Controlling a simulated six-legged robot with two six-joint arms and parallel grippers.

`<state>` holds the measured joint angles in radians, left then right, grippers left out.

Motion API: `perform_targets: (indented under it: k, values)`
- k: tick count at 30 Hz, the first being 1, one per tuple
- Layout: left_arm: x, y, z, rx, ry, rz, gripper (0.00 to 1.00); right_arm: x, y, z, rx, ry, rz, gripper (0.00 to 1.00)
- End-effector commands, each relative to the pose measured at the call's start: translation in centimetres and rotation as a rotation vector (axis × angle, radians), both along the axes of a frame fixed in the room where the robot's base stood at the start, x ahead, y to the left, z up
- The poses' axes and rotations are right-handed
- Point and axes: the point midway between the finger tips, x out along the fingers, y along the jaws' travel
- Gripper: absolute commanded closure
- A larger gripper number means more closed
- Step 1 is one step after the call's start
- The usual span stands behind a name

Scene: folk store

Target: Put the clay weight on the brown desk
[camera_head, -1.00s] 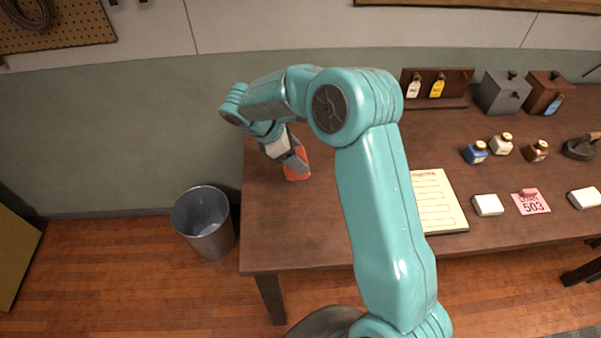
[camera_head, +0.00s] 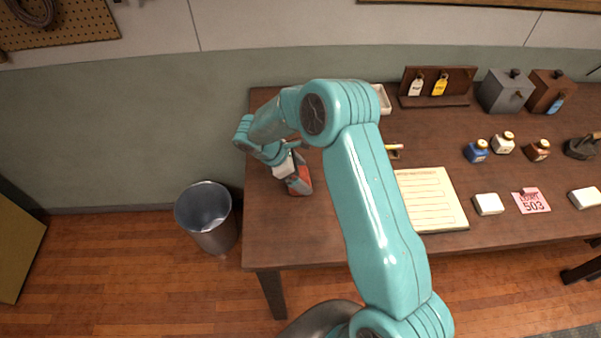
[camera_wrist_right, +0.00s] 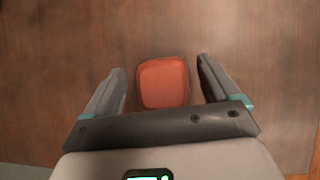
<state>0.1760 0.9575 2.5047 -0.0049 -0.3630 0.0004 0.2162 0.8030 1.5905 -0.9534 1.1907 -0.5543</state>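The clay weight (camera_head: 301,187) is an orange-red block with rounded corners, at the left end of the brown desk (camera_head: 310,235). It appears to rest on the desk top. My right gripper (camera_head: 296,172) is over it and hides part of it in the head view. In the right wrist view the weight (camera_wrist_right: 163,83) lies between the two spread fingers of my right gripper (camera_wrist_right: 161,68), with a gap on each side. My left gripper is not in view.
A grey bin (camera_head: 207,216) stands on the floor left of the desk. A paper pad (camera_head: 430,199), white blocks (camera_head: 488,204), a pink tag card (camera_head: 531,201) and small bottles (camera_head: 476,151) occupy the desk's right part. The desk's front left is clear.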

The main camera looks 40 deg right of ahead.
Motion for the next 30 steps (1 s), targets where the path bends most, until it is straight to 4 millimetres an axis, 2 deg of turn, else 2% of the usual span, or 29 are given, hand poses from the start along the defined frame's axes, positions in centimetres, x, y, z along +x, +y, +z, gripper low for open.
perform_targets:
  k: [8,11,21,25,30]
  values:
    - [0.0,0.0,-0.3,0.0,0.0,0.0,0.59,0.3,0.3,0.7,-0.003,-0.003,0.0,0.11]
    - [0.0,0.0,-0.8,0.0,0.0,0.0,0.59,0.9,1.1,2.0,-0.003,-0.006,0.002,0.11]
    - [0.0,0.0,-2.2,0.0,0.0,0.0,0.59,3.1,4.5,8.3,-0.001,-0.005,0.002,0.11]
    - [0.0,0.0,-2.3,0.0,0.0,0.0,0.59,3.5,5.1,9.7,-0.002,-0.002,-0.001,0.11]
    - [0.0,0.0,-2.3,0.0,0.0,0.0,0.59,3.7,5.4,10.3,-0.001,0.0,-0.001,0.11]
